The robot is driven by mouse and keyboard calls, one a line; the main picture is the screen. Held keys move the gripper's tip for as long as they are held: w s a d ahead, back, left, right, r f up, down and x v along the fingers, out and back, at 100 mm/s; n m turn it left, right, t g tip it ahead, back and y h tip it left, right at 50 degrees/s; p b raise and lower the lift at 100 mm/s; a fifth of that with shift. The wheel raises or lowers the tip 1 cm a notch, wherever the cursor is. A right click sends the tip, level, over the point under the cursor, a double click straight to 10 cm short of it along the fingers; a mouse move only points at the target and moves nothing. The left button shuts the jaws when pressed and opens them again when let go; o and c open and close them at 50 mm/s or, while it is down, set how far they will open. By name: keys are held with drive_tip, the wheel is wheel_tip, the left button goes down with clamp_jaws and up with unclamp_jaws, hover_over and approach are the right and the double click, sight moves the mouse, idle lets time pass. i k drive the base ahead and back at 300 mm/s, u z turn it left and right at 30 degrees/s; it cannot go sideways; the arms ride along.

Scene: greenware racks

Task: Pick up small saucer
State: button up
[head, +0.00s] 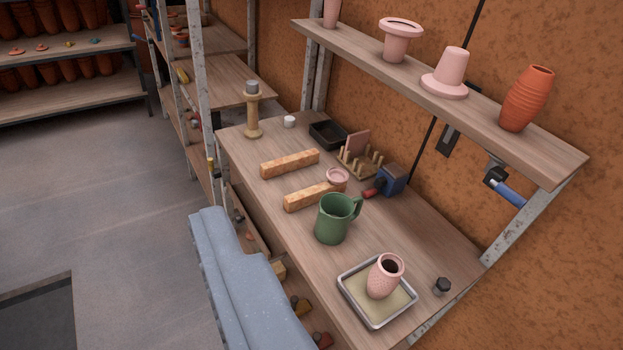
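No gripper fingers show in the head view.
A metal tray (345,288) holds a pink textured vase (384,276) at the front. A second bar (290,163), a black tray (327,134) and a tan post (253,112) stand farther back. A shelf (440,85) with pots overhangs the bench. Floor (95,185) at left is clear.

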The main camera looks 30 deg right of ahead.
sight(337, 177)
drive_tip(key=u, duration=1.55)
drive_tip(key=i, duration=1.6)
drive_tip(key=z, duration=2.8)
drive_tip(key=i, duration=0.1)
drive_tip(key=z, duration=0.55)
